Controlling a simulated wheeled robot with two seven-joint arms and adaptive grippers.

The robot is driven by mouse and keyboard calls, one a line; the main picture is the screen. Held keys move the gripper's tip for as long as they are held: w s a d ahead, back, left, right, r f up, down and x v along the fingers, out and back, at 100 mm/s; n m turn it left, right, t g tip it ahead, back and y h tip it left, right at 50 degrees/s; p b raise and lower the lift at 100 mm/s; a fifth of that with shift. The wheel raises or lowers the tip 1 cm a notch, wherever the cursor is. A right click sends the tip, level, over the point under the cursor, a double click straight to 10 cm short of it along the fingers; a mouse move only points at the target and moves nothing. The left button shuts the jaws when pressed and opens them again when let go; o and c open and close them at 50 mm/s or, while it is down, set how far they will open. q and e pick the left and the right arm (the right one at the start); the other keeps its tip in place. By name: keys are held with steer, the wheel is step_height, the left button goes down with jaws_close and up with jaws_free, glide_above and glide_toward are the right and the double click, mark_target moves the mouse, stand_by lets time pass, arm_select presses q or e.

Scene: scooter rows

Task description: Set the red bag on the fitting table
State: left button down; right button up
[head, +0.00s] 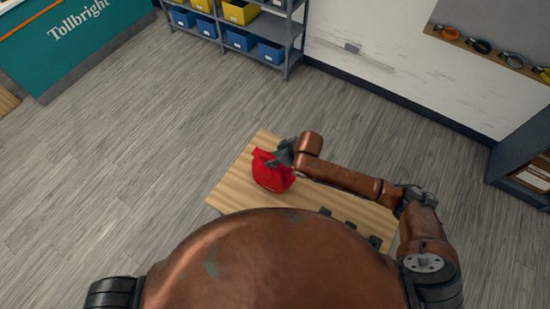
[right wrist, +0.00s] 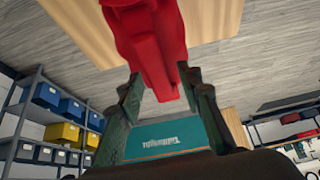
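The red bag (head: 270,175) is at the far part of the light wooden table (head: 232,185), in front of me in the head view. It appears to rest on the tabletop, though its underside is hidden. My right gripper (head: 284,155) is at the bag's upper right side. In the right wrist view, the bag (right wrist: 155,40) hangs into the picture from the top, and its narrow part lies between the two dark fingers (right wrist: 160,88). The fingers stand apart, with a small gap showing on the left side. My left gripper is not in view.
Several small dark pieces (head: 350,225) sit along the table's near right edge. A shelf with blue and yellow bins (head: 240,40) stands at the back. A teal counter (head: 75,45) is at the far left, and a dark cabinet (head: 522,160) at the right. The floor left of the table is clear.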

steer(key=v, duration=1.2)
steer(key=shift+b, duration=0.4)
steer(key=shift+r, duration=0.15)
steer(key=shift+d, duration=0.1)
